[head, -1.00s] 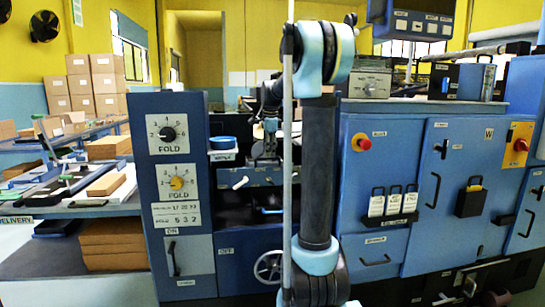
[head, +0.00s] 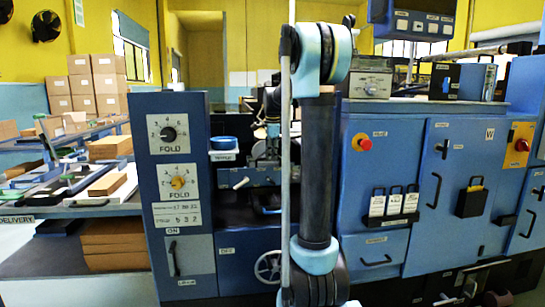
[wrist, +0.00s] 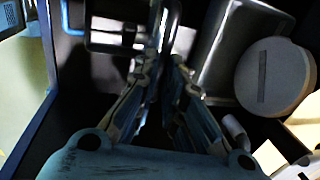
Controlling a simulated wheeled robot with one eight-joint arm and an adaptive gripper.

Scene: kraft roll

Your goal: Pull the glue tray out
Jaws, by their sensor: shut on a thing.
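In the wrist view my gripper (wrist: 170,65) reaches up the picture with its fingers close together. They are shut on a dark curved bar (wrist: 173,17) at the top, which looks like the glue tray's handle. The tray's body is hard to make out in the dark around the fingers. In the head view my gripper (head: 266,145) is small and partly hidden behind my own arm, in the dark recess of the blue machine. The glue tray cannot be clearly told apart there.
The wrist view shows a metal bar handle (wrist: 112,42) at upper left and a round pale disc (wrist: 272,77) at right. In the head view the fold dial panel (head: 176,195) stands left of the recess, a handwheel (head: 268,266) below it, and blue cabinet doors (head: 447,200) at right.

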